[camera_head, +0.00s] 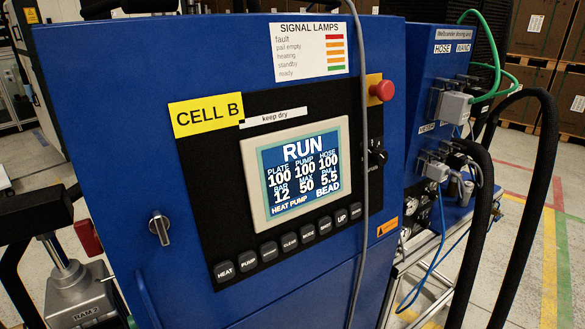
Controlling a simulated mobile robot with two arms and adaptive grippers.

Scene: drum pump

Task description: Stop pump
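The blue pump control cabinet (90,95) fills the middle of the head view. Its screen (296,168) reads RUN, with plate, pump and hose at 100, bar 12, max 50, and HEAT PUMP and BEAD at the bottom. Below it runs a slanted row of dark buttons, including HEAT (224,270), PUMP (247,264), CLEAR (290,244) and UP (341,216); some labels are too small to read. A red mushroom button (381,91) on a yellow plate sits at the upper right. Neither of my grippers is in view.
A grey cable (362,215) hangs down the cabinet front, right of the screen. A black rotary knob (377,154) is beside it. Thick black hoses (525,235) loop at the right. A metal ram part (75,290) stands at lower left.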

